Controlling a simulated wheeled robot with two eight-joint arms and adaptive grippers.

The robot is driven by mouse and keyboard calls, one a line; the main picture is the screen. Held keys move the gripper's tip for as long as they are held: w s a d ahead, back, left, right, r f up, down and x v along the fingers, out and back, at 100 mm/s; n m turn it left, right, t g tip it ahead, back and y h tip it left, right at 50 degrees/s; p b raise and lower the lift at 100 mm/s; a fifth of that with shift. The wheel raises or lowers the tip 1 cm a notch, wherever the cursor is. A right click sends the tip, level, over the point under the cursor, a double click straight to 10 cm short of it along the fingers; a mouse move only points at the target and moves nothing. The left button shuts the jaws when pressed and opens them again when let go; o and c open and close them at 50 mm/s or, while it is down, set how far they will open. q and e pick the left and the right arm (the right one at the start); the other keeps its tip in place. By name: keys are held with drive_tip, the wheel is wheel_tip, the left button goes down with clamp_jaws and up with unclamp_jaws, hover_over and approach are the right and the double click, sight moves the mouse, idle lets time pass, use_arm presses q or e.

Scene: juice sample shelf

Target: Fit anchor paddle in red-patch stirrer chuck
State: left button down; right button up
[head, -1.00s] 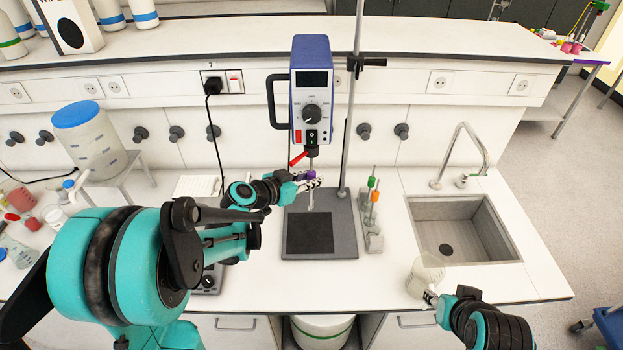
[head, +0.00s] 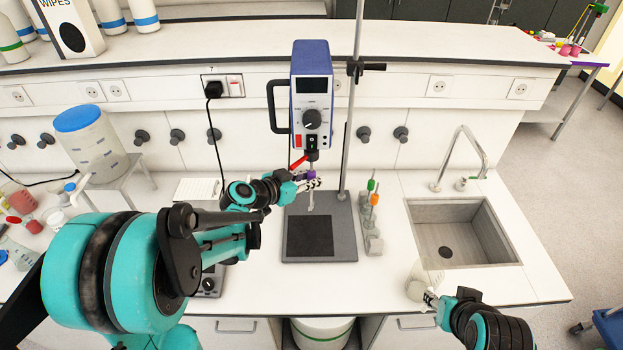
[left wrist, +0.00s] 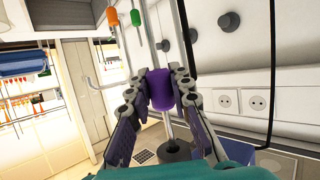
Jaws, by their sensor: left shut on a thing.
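The stirrer (head: 312,95) is a blue and grey overhead unit with a red patch (head: 298,140) on its front. Its dark chuck (head: 312,155) points down, with a red lever beside it. My left gripper (head: 313,180) is shut on the purple collar (left wrist: 160,88) of the anchor paddle, just below the chuck. The paddle's pale lower end (head: 311,207) hangs over the stand base. In the left wrist view its shaft runs toward the dark chuck (left wrist: 175,150); whether it is inside is unclear. My right gripper (head: 430,298) is at a clear beaker (head: 425,275); its grip is unclear.
The stand's upright rod (head: 350,120) is close right of the paddle. The sink (head: 462,230) is farther right. A power cable hangs left of the stirrer.

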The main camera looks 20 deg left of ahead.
use_arm(q)
drive_tip(key=shift+r, duration=0.25)
drive_tip(key=shift+f, duration=0.15)
drive_tip(key=shift+f+b, duration=0.8)
drive_tip(key=shift+f, duration=0.05)
idle(0.3)
drive_tip(key=shift+r+p, duration=0.45)
drive_tip(key=shift+r, duration=0.45)
drive_tip(key=shift+f, duration=0.1)
